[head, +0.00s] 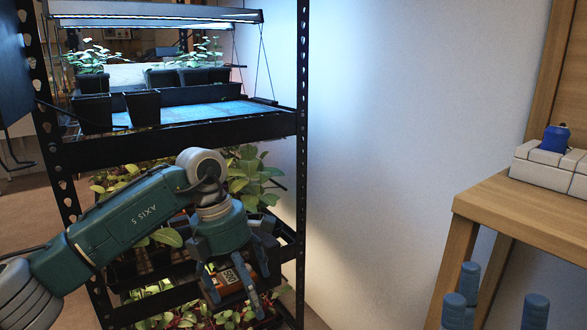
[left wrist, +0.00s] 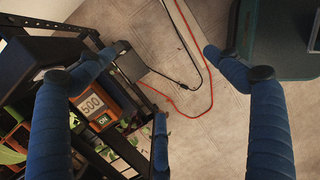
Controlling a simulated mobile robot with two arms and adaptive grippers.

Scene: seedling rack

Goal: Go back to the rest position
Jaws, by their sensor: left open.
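My left arm comes in from the left in the head view. Its gripper (head: 240,285) points down in front of the rack's lower level. In the left wrist view its blue fingers (left wrist: 160,75) are spread wide with nothing held. An orange box with a display (head: 229,280) lies beyond these fingers, partly hidden by them. It also shows in the left wrist view (left wrist: 97,103), at the rack's edge, apart from the fingers as far as I can tell. My right gripper (head: 500,298) shows at the bottom right as blue fingers standing apart, empty; its palm is out of frame.
The black rack (head: 190,133) holds potted seedlings (head: 92,82) above and leafy plants (head: 255,178) below. A wooden table (head: 510,204) at the right carries a white case (head: 551,170) with a blue item (head: 555,138). Red and black cables (left wrist: 205,85) lie on the floor.

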